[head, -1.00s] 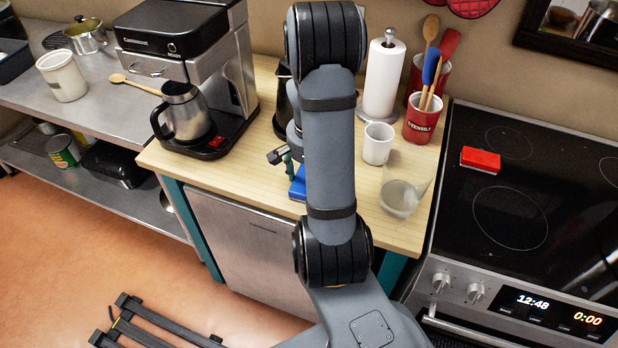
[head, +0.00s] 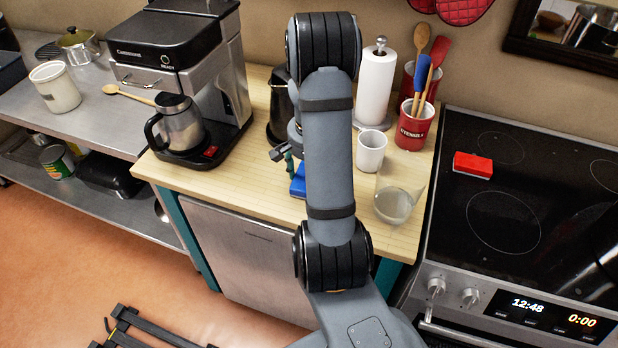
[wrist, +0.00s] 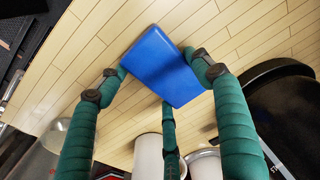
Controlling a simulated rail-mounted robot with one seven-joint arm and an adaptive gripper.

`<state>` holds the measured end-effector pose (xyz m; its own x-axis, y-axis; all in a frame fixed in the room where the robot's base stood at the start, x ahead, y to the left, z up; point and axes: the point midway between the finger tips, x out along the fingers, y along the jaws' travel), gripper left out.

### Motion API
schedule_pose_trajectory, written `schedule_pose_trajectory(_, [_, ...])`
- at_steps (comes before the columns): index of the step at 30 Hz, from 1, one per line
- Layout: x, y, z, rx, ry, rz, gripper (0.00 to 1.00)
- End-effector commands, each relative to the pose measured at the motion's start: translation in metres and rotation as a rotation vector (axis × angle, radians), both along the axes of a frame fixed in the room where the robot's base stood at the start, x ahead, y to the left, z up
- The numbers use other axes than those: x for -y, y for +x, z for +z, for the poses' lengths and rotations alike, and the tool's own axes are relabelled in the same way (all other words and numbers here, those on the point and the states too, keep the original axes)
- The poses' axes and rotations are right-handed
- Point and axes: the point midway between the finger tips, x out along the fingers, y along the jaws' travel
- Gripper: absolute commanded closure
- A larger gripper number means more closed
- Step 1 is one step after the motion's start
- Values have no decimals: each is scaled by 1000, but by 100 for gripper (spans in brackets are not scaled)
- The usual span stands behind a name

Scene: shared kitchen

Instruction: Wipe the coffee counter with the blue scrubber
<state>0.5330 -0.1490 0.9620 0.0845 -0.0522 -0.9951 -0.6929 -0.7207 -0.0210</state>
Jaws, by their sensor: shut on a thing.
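The blue scrubber (head: 298,180) is at the coffee counter's surface, partly hidden behind my arm in the head view. In the wrist view the scrubber (wrist: 165,65) sits between the green fingers of my gripper (wrist: 156,76), which are closed on it. I cannot tell whether it touches the wood. In the head view only one fingertip of my gripper (head: 284,155) shows left of my arm. The coffee counter (head: 240,180) has a light wooden top, and its front left part is clear.
A coffee machine (head: 185,60) with a steel carafe (head: 180,125) stands at the left. A white mug (head: 371,150), a clear glass (head: 398,200), a red utensil crock (head: 414,130) and a paper towel roll (head: 376,85) stand at the right. The stove (head: 520,190) adjoins the counter.

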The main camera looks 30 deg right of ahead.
Motion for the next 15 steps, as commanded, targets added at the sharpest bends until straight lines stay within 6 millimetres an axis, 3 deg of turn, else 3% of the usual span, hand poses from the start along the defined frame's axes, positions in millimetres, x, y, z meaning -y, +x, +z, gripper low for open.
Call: schedule_pose_trajectory(15, [-8, 9, -1, 1, 0, 3, 79])
